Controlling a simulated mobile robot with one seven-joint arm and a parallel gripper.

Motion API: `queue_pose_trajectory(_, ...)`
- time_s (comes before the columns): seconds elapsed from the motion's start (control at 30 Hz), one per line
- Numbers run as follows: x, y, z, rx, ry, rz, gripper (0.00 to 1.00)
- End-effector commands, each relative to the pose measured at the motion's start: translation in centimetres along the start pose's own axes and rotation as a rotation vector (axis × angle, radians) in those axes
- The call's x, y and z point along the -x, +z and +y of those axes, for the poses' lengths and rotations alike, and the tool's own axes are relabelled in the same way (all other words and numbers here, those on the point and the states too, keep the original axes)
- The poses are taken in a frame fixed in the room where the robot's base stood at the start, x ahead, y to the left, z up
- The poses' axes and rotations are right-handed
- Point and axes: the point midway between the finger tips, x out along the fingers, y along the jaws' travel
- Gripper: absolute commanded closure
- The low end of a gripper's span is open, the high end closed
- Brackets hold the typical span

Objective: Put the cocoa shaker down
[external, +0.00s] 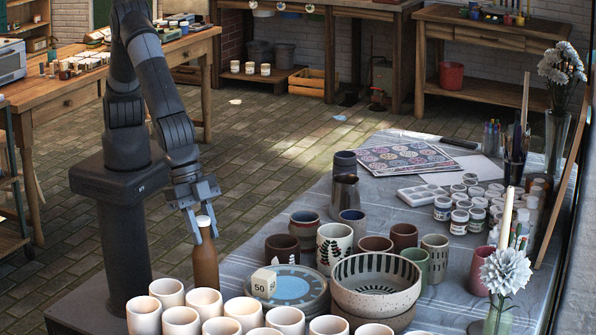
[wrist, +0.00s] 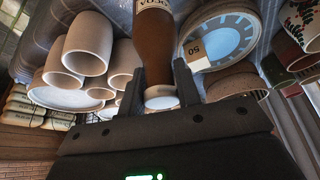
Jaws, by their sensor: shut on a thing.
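The cocoa shaker is a brown bottle (external: 205,265) with a white cap; it stands upright at the table's near left edge, left of the blue plates. Its lower end is partly behind white cups, so I cannot tell if it touches the table. In the wrist view the bottle (wrist: 154,45) carries a label with partly visible letters. My gripper (external: 204,226) comes from above, its fingers on both sides of the bottle's top. The wrist view shows my gripper (wrist: 162,92) shut on the bottle, one finger on each side near the cap.
Several white cups (external: 182,320) crowd in front of the bottle. A stack of blue-rimmed plates (external: 292,287) with a price block (external: 263,281) marked 50 lies just right. A large patterned bowl (external: 375,290) and painted mugs stand beyond.

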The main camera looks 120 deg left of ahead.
Motion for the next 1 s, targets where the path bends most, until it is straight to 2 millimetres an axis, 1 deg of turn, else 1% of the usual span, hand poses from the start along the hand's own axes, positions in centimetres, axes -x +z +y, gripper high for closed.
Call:
queue_pose_trajectory(0.03,-0.8,0.4,0.0,-0.001,-0.002,-0.003,1.00)
queue_pose_trajectory(0.1,-1.8,0.8,0.0,-0.001,-0.002,-0.002,1.00)
queue_pose_trajectory(0.17,-2.3,1.0,-0.1,0.000,-0.001,-0.001,1.00)
queue_pose_trajectory(0.5,-2.6,1.1,0.0,0.000,-0.001,0.000,1.00)
queue_pose_trajectory(0.53,-2.6,1.1,0.0,0.000,-0.001,-0.001,0.67)
queue_pose_trajectory(0.77,-2.6,1.1,0.0,0.000,-0.001,-0.001,0.48)
queue_pose_trajectory(1.0,-2.5,1.1,0.0,0.000,-0.001,-0.001,0.47)
